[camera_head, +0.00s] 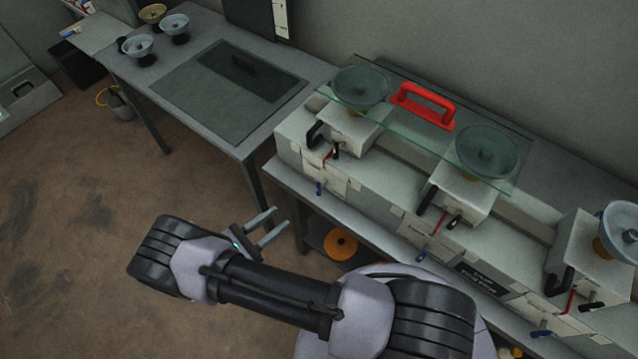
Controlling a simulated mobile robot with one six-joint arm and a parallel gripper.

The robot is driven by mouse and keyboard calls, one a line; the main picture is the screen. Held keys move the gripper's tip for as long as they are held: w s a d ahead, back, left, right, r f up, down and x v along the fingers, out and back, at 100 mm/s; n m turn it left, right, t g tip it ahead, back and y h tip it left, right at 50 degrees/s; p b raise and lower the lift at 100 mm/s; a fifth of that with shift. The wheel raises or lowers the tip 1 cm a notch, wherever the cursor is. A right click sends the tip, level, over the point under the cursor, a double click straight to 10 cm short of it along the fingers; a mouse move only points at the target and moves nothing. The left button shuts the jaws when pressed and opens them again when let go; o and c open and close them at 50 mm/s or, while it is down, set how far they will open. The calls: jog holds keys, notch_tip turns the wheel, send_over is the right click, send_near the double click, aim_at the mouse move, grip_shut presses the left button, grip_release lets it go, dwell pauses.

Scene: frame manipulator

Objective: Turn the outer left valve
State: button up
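The leftmost of three white valve units (352,133) stands on the bench at centre right. It has a black handle (316,133), a thin red lever (328,156) and a small blue lever (318,188) low on the front. I cannot tell which of these the task calls the outer left valve. My gripper (281,220) is in front of the bench, left of and below this unit. Its two fingers are apart with nothing between them, and it touches nothing that I can see.
Two similar units, a middle one (455,196) and a right one (585,252), stand along the bench. A glass sheet (412,122) with a red handle (424,106) lies across the left two. A grey table (185,57) stands behind left.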

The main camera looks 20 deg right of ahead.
aim_at(317, 189)
jog(key=p+x, duration=0.1)
jog(key=x, duration=1.4)
jog(key=shift+d, duration=0.2)
grip_shut()
